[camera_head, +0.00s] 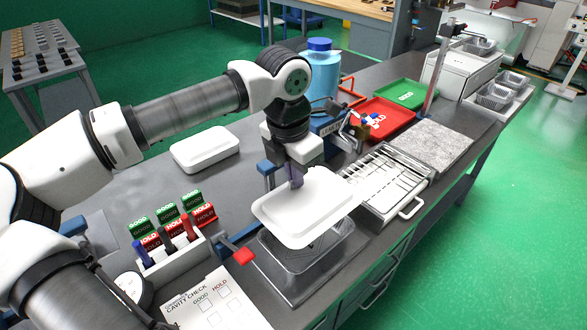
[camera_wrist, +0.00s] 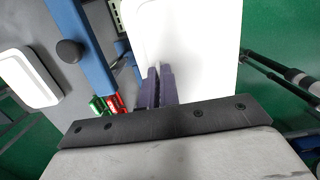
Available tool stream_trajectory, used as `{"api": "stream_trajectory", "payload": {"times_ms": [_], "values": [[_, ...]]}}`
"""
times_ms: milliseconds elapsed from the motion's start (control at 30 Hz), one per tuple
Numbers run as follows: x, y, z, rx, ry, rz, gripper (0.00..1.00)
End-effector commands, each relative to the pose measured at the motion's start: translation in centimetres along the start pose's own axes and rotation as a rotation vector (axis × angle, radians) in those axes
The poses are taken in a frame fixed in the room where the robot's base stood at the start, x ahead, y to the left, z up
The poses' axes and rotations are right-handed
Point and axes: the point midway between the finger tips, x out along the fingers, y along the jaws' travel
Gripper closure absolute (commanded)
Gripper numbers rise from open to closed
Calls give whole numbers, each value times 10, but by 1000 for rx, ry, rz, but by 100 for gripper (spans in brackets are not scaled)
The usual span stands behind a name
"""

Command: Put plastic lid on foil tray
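The white plastic lid (camera_head: 310,212) hangs from my gripper (camera_head: 296,180), above the foil tray (camera_head: 318,262). The fingers look nearly closed on the lid near its far edge. In the wrist view the purple fingers (camera_wrist: 158,88) meet the lid (camera_wrist: 205,45), with the exact contact partly hidden. The lid looks slightly tilted and set toward the back of the tray, whose front part shows below it. The lid hides the tray's far part. The tray sits on a grey metal plate (camera_head: 292,288) at the table's front edge.
A second white lid (camera_head: 206,148) lies behind to the left. A blue clamp frame (camera_head: 266,168) with a red handle (camera_head: 243,256) stands beside the tray. A marker holder (camera_head: 175,258) is at left, a slotted rack (camera_head: 385,180) at right, and a blue bottle (camera_head: 320,75) behind.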

Motion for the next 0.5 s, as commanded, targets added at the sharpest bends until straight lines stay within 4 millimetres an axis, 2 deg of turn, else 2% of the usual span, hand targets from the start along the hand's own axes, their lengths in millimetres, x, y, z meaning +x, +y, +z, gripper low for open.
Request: {"api": "stream_trajectory", "payload": {"times_ms": [500], "values": [[55, 0, -7, 0, 0, 0, 100]]}}
